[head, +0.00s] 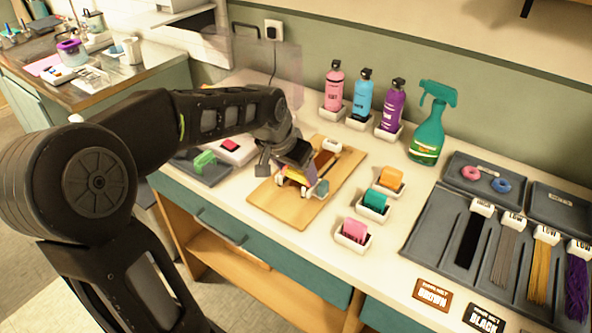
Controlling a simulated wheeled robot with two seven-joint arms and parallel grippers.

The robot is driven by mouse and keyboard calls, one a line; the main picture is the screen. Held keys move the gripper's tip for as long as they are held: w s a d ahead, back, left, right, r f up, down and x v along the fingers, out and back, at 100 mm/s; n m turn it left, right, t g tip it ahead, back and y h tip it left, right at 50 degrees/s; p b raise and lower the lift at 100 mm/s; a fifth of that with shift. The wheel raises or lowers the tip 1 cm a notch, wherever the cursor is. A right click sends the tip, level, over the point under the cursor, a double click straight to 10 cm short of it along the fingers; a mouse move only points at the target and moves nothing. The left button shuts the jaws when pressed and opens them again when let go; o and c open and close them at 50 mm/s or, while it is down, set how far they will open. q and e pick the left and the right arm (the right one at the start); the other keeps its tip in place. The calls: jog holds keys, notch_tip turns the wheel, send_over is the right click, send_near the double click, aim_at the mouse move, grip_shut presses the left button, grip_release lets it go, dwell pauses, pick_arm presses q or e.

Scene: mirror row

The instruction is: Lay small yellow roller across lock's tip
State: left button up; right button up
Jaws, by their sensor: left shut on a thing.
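My left gripper (292,185) is over the wooden board (262,199), pointing down, with its fingers shut on a small yellow roller (296,175). Only a strip of yellow shows beside the fingers. A brown lock (322,160) lies on the board, with a white clip or tag (332,145) at its far end. The lock's near end, its tip, is hidden behind my gripper. I cannot tell whether the roller touches the lock or the board. My right gripper is not in view.
Orange (391,178), teal (375,201) and pink (355,229) rollers stand in white holders right of the board. Several bottles and a green spray bottle (430,125) stand behind. A dark tray (480,240) with strands lies at right. A green object (204,161) lies left.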

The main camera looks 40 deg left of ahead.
pick_arm(q)
jog(key=shift+s+f+g, duration=0.15)
jog(key=shift+s+f, duration=0.2)
jog(key=shift+f, duration=0.3)
jog(key=shift+s+f+g, duration=0.15)
jog(key=shift+s+f, duration=0.2)
jog(key=shift+f, duration=0.25)
jog(key=o, duration=1.5)
jog(key=shift+c, duration=0.2)
jog(key=shift+w+r+p, duration=0.25)
jog(key=shift+r+p, duration=0.4)
jog(key=shift+r, duration=0.1)
jog(key=shift+w+r+p, duration=0.2)
jog(key=shift+r+p, duration=0.45)
jog(key=shift+r, duration=0.1)
jog(key=shift+d+r+p, duration=0.15)
jog(key=shift+r+p, duration=0.3)
jog(key=shift+r, duration=0.3)
jog(key=shift+r+p, duration=1)
jog(key=shift+r, duration=0.55)
